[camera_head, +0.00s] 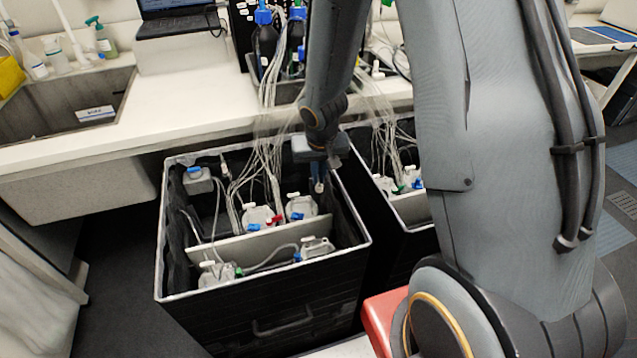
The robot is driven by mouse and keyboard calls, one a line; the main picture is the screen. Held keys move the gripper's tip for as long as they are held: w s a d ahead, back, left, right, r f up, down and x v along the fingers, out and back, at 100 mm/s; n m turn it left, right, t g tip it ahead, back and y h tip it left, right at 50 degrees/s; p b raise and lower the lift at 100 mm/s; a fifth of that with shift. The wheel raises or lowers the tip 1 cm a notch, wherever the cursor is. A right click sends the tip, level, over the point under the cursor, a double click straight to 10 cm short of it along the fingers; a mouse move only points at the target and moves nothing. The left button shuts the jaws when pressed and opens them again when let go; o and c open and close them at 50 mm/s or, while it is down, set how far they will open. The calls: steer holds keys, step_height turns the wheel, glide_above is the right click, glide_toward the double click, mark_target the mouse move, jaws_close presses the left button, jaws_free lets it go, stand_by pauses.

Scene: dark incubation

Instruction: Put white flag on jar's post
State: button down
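My gripper (318,184) points down over the right side of an open black bin (265,325). It is small and partly hidden by my wrist, so I cannot tell whether its fingers are open or shut or hold anything. Several pale jars with tubing and small coloured pieces stand in the bin. One jar (301,207) is just left of and below my gripper, with white and blue pieces on top. Another jar (257,217) to its left has red and blue pieces. A front jar (317,247) has a white piece on top. I cannot make out a separate white flag or a bare post.
A pale divider (236,248) crosses the bin. Bundled tubes (268,155) run from the bench (190,118) down into it. A second black bin (405,212) stands at right, partly behind my arm. A sink (60,105) is at left.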

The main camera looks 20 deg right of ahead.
steer(key=w+d+f+m+g+h, duration=0.1)
steer(key=w+f+m, duration=0.3)
steer(key=f+m, duration=1)
steer(key=shift+d+m+g+h+b, duration=0.15)
steer(key=shift+m+g+h+b, duration=0.3)
steer(key=shift+m+g+h, duration=0.4)
steer(key=shift+w, duration=0.1)
steer(key=shift+b, duration=0.6)
stand_by(1.0)
steer(key=shift+f+b, duration=1.2)
steer(key=shift+f, duration=0.05)
stand_by(0.5)
steer(key=c, duration=1.9)
jaws_free()
